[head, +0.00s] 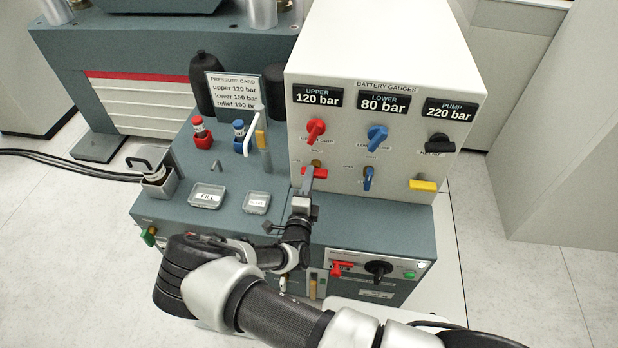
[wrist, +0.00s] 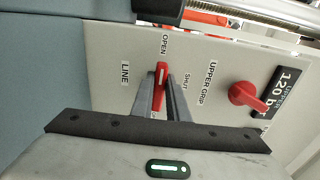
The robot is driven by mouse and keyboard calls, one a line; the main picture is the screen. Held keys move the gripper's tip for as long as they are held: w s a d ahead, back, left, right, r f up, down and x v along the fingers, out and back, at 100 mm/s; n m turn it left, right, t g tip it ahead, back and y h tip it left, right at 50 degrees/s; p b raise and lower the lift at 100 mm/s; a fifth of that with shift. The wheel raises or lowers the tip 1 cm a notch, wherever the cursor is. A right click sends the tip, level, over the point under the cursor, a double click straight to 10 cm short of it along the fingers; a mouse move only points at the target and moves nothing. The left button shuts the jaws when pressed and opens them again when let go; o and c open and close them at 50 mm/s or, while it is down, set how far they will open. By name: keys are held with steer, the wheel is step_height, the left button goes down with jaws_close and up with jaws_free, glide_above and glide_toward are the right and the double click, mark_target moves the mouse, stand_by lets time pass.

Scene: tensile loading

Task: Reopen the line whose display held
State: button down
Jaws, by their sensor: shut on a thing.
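The gauge box shows an upper display (head: 318,97) at 120 bar, a lower display (head: 384,102) at 80 bar and a pump display (head: 450,110) at 220 bar. My gripper (head: 308,184) is at the upper line valve. In the wrist view its fingers (wrist: 162,92) are shut on the red line lever (wrist: 161,74). The lever points toward the OPEN label (wrist: 164,43); SHUT is printed to its side. In the head view this red lever (head: 319,173) lies about level, partly hidden by my gripper. The blue lower line lever (head: 368,180) hangs upright.
A pressure card (head: 233,90) reads upper 120, lower 150, relief 190 bar. Above the line levers are a red knob (head: 316,130) and a blue knob (head: 377,137). A black relief knob (head: 441,143) and yellow handle (head: 422,185) sit right. Trays (head: 207,195) lie left of my gripper.

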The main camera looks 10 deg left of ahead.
steer(key=shift+f, duration=0.1)
stand_by(0.4)
steer(key=c, duration=1.7)
jaws_free()
steer(key=s, duration=0.5)
steer(key=s+p, duration=0.1)
steer(key=s, duration=0.5)
steer(key=s+d, duration=0.1)
steer(key=s, duration=0.5)
steer(key=shift+s+p, duration=0.25)
steer(key=shift+p, duration=0.1)
